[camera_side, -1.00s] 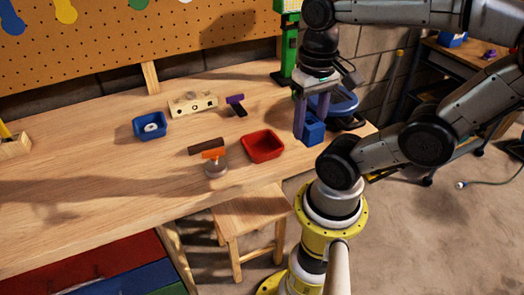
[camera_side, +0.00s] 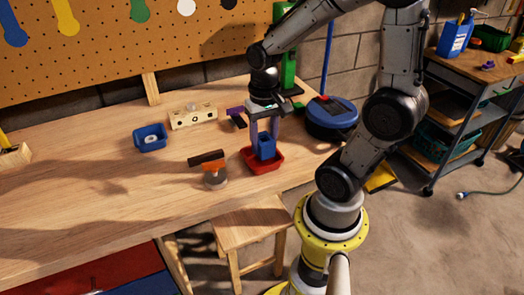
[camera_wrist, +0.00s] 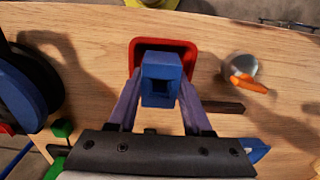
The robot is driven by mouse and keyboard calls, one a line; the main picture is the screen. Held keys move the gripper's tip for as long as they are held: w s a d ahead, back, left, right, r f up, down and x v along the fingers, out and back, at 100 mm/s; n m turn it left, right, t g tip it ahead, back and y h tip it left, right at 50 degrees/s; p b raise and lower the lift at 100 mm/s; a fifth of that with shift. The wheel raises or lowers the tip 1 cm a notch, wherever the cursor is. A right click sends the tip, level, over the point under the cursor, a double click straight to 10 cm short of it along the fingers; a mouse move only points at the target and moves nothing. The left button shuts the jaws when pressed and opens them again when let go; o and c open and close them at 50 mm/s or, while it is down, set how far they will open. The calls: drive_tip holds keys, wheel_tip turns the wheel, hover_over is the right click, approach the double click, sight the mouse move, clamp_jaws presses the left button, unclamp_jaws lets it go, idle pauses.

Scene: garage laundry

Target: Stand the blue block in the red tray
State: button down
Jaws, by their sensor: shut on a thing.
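The blue block (camera_side: 266,149) is upright between the fingers of my gripper (camera_side: 265,138), which is shut on it. The red tray (camera_side: 277,166) sits on the bench, and the block's lower end shows within its rim. I cannot tell whether the block touches the tray floor. In the wrist view the block (camera_wrist: 161,70) is held between the two purple-grey fingers and shows a dark square recess. The tray's red rim (camera_wrist: 190,48) shows behind and around the block; the block hides much of its inside.
An orange-handled item (camera_side: 214,172) and a dark bar (camera_side: 206,158) are just left of the tray. A blue bin (camera_side: 151,138) and a pale wooden block with holes (camera_side: 193,116) lie farther left. A round blue object (camera_side: 332,114) stands right. The bench's left front is clear.

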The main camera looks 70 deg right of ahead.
sight(262, 163)
drive_tip(key=shift+w+d+f, duration=0.1)
drive_tip(key=shift+w+f, duration=0.1)
drive_tip(key=shift+f, duration=0.1)
drive_tip(key=shift+w+f, duration=0.1)
drive_tip(key=shift+f, duration=1.55)
drive_tip(key=shift+f, duration=0.15)
drive_tip(key=c, duration=0.6)
unclamp_jaws()
wheel_tip(262, 163, up, 12)
drive_tip(key=s+a+r+n+t, duration=0.2)
drive_tip(key=s+a+n+t, duration=0.2)
drive_tip(key=a+n, duration=0.5)
drive_tip(key=shift+r+t, duration=0.4)
drive_tip(key=shift+t, duration=0.4)
